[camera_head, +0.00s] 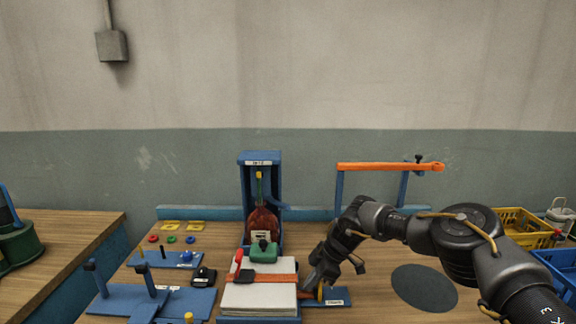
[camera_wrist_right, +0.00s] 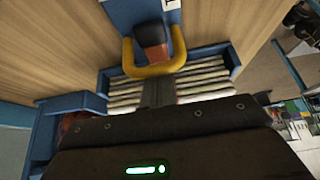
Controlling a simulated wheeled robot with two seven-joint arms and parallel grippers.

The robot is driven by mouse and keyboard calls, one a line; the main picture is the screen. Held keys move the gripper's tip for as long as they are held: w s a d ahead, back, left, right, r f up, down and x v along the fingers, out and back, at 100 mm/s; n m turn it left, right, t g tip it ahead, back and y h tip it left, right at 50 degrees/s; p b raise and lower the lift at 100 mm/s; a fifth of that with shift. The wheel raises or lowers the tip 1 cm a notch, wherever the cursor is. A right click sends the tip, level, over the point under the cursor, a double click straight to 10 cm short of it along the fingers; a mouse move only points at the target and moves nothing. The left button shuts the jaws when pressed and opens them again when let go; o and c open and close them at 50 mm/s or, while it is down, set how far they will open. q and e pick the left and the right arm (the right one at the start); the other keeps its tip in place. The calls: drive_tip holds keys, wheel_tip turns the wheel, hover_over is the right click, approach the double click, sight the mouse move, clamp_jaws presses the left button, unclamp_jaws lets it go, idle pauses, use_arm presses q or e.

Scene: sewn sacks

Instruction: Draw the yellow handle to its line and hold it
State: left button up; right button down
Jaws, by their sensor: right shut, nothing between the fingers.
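The yellow handle (camera_wrist_right: 155,70) is a U-shaped bar in the right wrist view, above the blue-edged holder with pale strips. In the head view a small yellow part (camera_head: 320,293) shows just right of my right gripper (camera_head: 308,288). That gripper is shut and empty, low beside the stack of pale sacks. In the wrist view its dark fingers (camera_wrist_right: 156,90) reach up to the handle's crossbar. A dark block with a reddish face (camera_wrist_right: 153,42) sits inside the U; I cannot tell whether the fingers touch the handle. I cannot make out a line. My left gripper is out of view.
The pale sack stack (camera_head: 258,298) with an orange band lies left of the gripper. A blue stand (camera_head: 246,165) holds a red-brown bottle (camera_head: 262,222) behind. Blue fixtures (camera_head: 140,300) fill the left. A dark disc (camera_head: 424,288) and a yellow crate (camera_head: 522,228) are right.

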drive_tip(key=shift+d, duration=0.55)
idle(0.4)
drive_tip(key=shift+d+p, duration=0.55)
drive_tip(key=shift+d, duration=1.75)
